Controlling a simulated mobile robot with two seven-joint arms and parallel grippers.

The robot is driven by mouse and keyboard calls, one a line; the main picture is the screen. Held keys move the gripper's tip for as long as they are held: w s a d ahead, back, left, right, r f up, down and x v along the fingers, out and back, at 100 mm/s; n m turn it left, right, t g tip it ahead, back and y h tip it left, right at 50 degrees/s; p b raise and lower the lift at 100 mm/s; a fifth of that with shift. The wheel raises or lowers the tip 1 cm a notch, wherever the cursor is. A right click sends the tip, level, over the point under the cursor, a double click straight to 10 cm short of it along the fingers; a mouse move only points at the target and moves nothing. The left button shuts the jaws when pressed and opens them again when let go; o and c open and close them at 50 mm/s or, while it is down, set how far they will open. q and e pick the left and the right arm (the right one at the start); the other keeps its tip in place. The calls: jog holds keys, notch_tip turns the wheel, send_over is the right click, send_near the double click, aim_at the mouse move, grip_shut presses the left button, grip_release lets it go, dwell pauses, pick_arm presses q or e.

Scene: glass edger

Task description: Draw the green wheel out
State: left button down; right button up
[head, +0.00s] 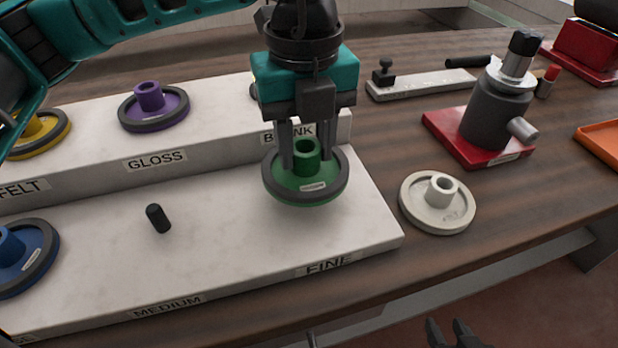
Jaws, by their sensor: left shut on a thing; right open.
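The green wheel (318,192) has a dark rim and a raised green hub. It is at the right end of the white stepped rack (240,230), above the lower step near the FINE label. My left gripper (306,160) points down from above and is shut on the wheel's hub. The wheel looks lifted a little off the step; whether a peg is still inside its hub is hidden. My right gripper (452,334) is at the bottom edge, open and empty, only its fingertips showing.
A bare black peg (158,218) stands at MEDIUM. Blue (28,256), purple (155,108) and yellow (40,133) wheels sit on the rack. A cream wheel (437,203) lies on the wooden table, near a grey device on a red base (478,138).

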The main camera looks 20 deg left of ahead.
pick_arm(q)
jog(key=shift+r+p, duration=0.75)
jog(key=shift+r, duration=0.7)
notch_tip(320, 180, up, 4)
jog(key=shift+p, duration=1.05)
